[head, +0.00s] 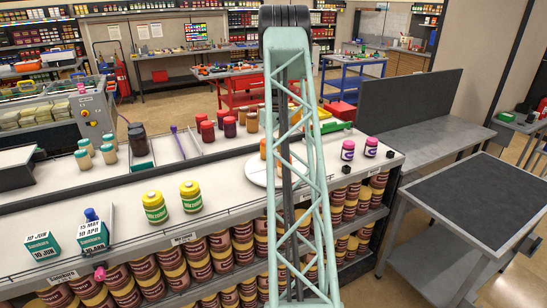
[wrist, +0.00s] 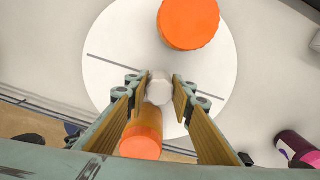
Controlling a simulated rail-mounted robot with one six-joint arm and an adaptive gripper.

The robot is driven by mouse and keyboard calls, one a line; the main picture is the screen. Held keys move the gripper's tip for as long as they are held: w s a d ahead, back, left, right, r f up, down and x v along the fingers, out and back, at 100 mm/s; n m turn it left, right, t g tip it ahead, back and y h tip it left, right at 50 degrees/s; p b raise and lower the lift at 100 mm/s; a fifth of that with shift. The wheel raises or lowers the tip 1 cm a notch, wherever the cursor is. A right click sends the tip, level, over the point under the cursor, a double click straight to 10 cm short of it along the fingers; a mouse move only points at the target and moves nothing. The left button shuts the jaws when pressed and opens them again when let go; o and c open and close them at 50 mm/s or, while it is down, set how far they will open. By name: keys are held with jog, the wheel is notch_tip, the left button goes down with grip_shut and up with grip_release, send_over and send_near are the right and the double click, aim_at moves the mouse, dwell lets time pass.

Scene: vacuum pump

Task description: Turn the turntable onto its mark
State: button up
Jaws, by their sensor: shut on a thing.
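An orange-topped jar (wrist: 188,24) stands on the far part of the disc; another orange jar (wrist: 142,138) is at the near edge, between the fingers in the picture. In the head view the turntable (head: 256,173) is mostly behind my arm, which hides my gripper. I cannot make out a separate mark beside the disc.
Two pink-capped dark jars (head: 348,150) stand right of the turntable; one also shows in the wrist view (wrist: 298,150). Several red jars (head: 207,131) stand to the left behind it. Two yellow jars (head: 154,207) stand front left. The counter between them and the disc is clear.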

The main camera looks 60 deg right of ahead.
jog(key=o, duration=1.2)
jog(key=shift+c, duration=0.2)
jog(key=shift+r, duration=0.1)
notch_tip(320, 180, up, 12)
dwell(0.3)
dwell(0.3)
